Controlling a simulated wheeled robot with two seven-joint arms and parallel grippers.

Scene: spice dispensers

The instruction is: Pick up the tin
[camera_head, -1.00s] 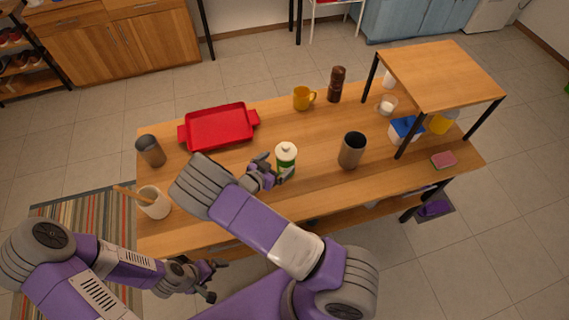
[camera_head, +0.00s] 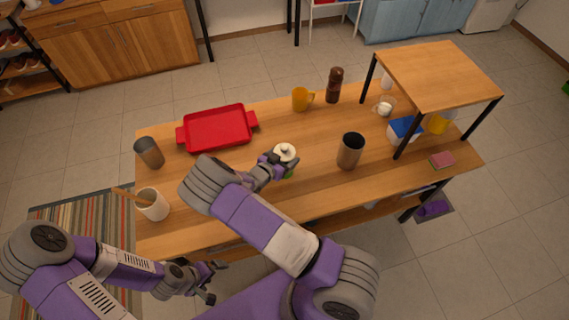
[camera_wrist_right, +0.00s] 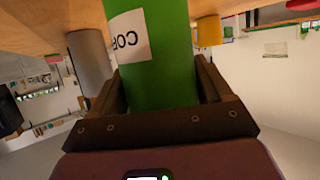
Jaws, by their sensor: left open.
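The tin is green with a white top (camera_head: 285,152) and stands on the wooden table in the head view. In the right wrist view its green side with a white, partly hidden label (camera_wrist_right: 165,60) fills the space between the fingers. My right gripper (camera_head: 280,162) is around the tin, one finger on each side; the fingers look very close to it, but I cannot tell whether they press on it. My left gripper (camera_head: 208,283) is open and empty, low at the table's front edge, away from the tin.
A red tray (camera_head: 218,128) lies left of the tin. A grey-brown cup (camera_head: 350,151) stands close on its right. A yellow mug (camera_head: 301,99) and a brown grinder (camera_head: 334,86) stand behind. A raised wooden shelf (camera_head: 440,75) is at the right.

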